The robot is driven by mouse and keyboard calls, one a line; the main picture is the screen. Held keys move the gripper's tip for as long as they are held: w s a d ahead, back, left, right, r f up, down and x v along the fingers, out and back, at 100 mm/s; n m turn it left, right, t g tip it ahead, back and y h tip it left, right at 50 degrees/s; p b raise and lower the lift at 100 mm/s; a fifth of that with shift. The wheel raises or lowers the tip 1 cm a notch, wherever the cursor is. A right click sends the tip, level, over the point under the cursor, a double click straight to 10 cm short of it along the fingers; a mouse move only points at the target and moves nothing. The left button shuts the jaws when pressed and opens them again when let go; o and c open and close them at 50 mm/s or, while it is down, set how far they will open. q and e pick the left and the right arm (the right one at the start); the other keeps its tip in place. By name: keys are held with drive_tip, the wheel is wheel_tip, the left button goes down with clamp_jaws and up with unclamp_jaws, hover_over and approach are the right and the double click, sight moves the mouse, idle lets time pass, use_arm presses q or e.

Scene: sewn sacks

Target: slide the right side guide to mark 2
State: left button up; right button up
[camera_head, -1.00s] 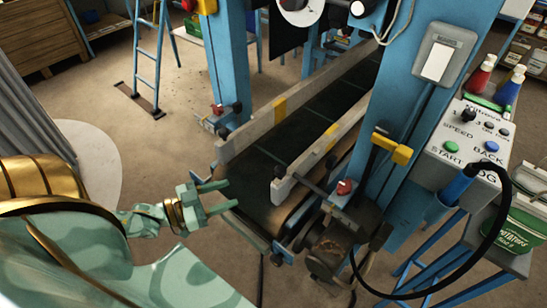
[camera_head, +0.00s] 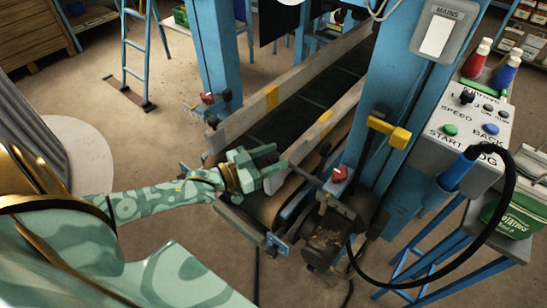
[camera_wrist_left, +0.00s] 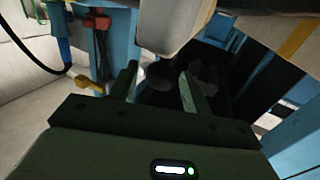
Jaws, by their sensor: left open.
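The right side guide (camera_head: 317,130) is a pale board with a yellow band, standing along the right of the dark conveyor belt (camera_head: 296,118). A rod runs from near its front end to a red knob (camera_head: 339,175) on the blue frame. My left gripper (camera_head: 277,161) is open at the guide's front end and partly hides it. In the wrist view, a pale board end (camera_wrist_left: 175,25) is just beyond my open fingers (camera_wrist_left: 159,80). I cannot tell whether they touch it. A dark rounded part shows between the fingers. Mark 2 cannot be made out. My right gripper is not in view.
The left side guide (camera_head: 255,107) runs along the belt's other side. A blue post (camera_head: 400,120) with a yellow handle (camera_head: 390,132) rises right of the belt. A control box (camera_head: 470,125) and a looping black cable (camera_head: 508,200) stand farther right. Open floor lies at left.

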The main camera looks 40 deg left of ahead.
use_arm(q)
drive_tip(key=shift+w, duration=0.2)
clamp_jaws()
drive_tip(key=d+p, duration=0.1)
drive_tip(key=d, duration=0.2)
drive_tip(key=shift+s+d+p, duration=0.15)
drive_tip(key=shift+p, duration=0.15)
unclamp_jaws()
